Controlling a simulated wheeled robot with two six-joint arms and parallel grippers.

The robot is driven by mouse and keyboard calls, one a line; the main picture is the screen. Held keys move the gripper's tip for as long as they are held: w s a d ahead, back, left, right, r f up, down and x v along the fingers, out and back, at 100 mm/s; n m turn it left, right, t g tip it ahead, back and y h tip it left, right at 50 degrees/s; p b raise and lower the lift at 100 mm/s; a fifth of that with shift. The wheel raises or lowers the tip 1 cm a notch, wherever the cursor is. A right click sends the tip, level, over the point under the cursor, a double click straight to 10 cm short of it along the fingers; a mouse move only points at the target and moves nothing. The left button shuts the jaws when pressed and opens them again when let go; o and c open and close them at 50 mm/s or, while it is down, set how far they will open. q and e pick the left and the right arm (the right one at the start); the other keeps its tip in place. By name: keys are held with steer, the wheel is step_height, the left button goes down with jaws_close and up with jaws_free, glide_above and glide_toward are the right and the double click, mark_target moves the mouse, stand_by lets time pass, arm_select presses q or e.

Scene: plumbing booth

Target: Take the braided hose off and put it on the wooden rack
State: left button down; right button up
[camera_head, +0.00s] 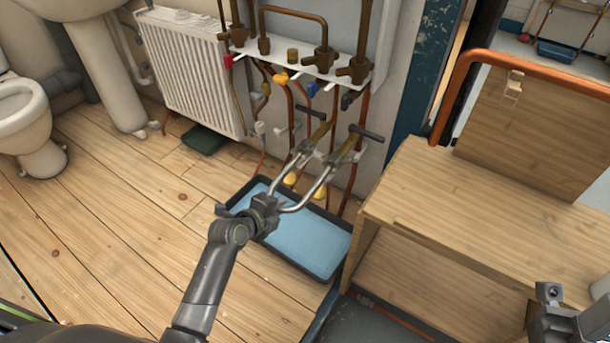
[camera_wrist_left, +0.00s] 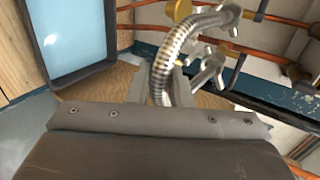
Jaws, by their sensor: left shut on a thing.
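The silvery braided hose (camera_wrist_left: 165,60) rises from between my left gripper's finger pads (camera_wrist_left: 160,88) and bends right in the left wrist view. In the head view, my left gripper (camera_head: 264,206) is shut on the hose above the blue tray. Two silvery curved lengths (camera_head: 318,181) run from it towards two brass valves with black T-handles (camera_head: 366,132). I cannot tell whether the far ends touch the valves. A wooden unit (camera_head: 490,215) with a shelf top and back panel stands at the right; it may be the rack. My right gripper (camera_head: 552,293) shows partly at the lower right edge.
A blue tray with a dark rim (camera_head: 305,240) lies on the floor below the valves. A pipe manifold (camera_head: 300,65) is on the wall beside a white radiator (camera_head: 190,70). An orange rail (camera_head: 530,63) edges the wooden unit. Its top is clear.

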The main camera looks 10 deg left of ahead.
arm_select(q)
steer(key=s+a, duration=0.2)
steer(key=s, duration=0.5)
steer(key=shift+s+a, duration=0.35)
steer(key=shift+a, duration=0.05)
stand_by(0.4)
